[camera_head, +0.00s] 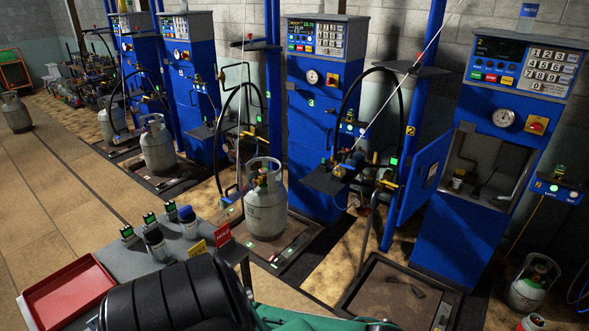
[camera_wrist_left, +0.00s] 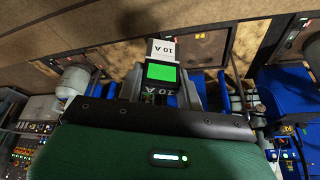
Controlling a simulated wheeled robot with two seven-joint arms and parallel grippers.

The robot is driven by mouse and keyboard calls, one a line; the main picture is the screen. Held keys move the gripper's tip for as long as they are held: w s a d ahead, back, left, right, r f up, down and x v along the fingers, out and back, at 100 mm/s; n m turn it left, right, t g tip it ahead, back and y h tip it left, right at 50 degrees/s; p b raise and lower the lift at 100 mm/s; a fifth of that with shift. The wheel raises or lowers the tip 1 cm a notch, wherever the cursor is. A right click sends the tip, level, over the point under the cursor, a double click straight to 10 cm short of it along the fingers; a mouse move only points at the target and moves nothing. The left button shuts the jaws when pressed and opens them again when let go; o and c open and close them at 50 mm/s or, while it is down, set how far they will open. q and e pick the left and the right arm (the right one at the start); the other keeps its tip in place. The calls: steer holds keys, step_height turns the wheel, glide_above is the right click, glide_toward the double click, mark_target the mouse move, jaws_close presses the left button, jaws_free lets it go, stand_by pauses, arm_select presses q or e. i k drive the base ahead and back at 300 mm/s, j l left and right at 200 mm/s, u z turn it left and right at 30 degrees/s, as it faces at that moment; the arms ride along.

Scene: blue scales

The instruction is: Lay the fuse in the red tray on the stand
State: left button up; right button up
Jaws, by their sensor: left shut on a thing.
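The fuse (camera_wrist_left: 160,72), with a green face and a white "10 A" label, is held between the fingers of my left gripper (camera_wrist_left: 161,90) in the left wrist view. The gripper is shut on it. In the head view, my black and green arm parts fill the bottom, and I cannot make out the fuse or fingers there. The red tray (camera_head: 62,298) lies on the grey stand (camera_head: 190,252) at the lower left. My right gripper is not in view.
Several small green-topped blocks, one a green-topped block (camera_head: 127,232), and dark cylinders, one a blue-capped cylinder (camera_head: 187,221), stand on the stand behind the tray. A gas cylinder (camera_head: 265,205) stands beyond.

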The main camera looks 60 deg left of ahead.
mark_target(72, 293)
steer(key=k+u, duration=0.15)
steer(key=u, duration=1.35)
